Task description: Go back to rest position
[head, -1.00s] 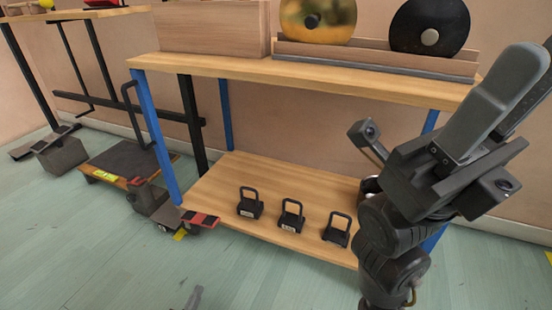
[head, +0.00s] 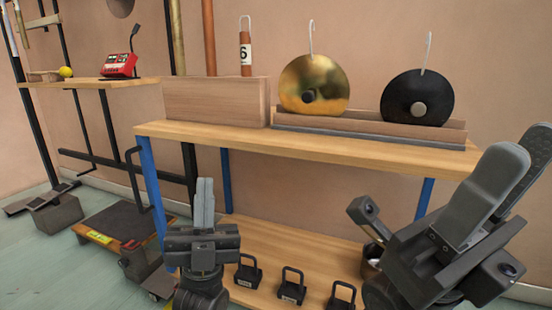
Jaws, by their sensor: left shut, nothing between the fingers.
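My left gripper (head: 204,202) points upward at the lower middle of the head view, in front of the bench's lower shelf. Its two fingers are together with nothing between them. My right gripper (head: 505,178) is large at the right edge, tilted up and to the right, in front of the bench's right end. Its fingers overlap from this angle, so I cannot tell whether they are open or shut. I see nothing held in it.
A wooden bench (head: 300,143) with blue legs carries a brass disc (head: 310,78), a black disc (head: 408,90) and a wooden box (head: 217,103). Black handled weights (head: 291,288) stand on its lower shelf (head: 270,235). A low trolley (head: 115,225) is at left.

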